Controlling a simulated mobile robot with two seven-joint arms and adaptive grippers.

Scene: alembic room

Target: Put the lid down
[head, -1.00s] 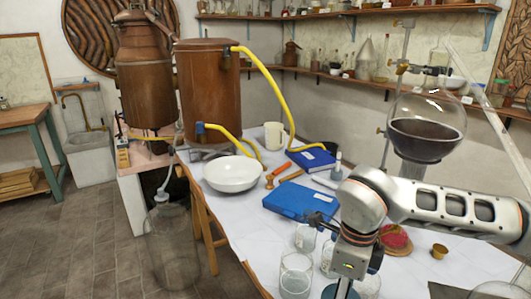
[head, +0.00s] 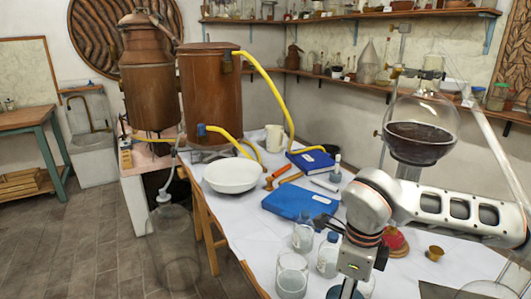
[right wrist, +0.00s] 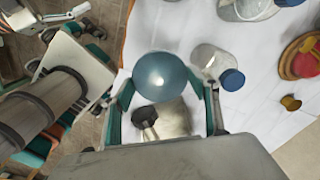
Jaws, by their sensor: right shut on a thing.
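My right gripper (right wrist: 163,95) is shut on a round blue-grey lid (right wrist: 163,78), with one finger on each side of it. In the head view the right gripper is at the bottom, and a blue edge of the lid (head: 343,291) shows under it. The lid is above the white-covered table (head: 250,240); I cannot tell how high.
A blue case (head: 298,202), white bowl (head: 231,176), red item (head: 394,240) and brass cup (head: 434,253) are nearby. A round flask (head: 420,145) stands behind my arm.

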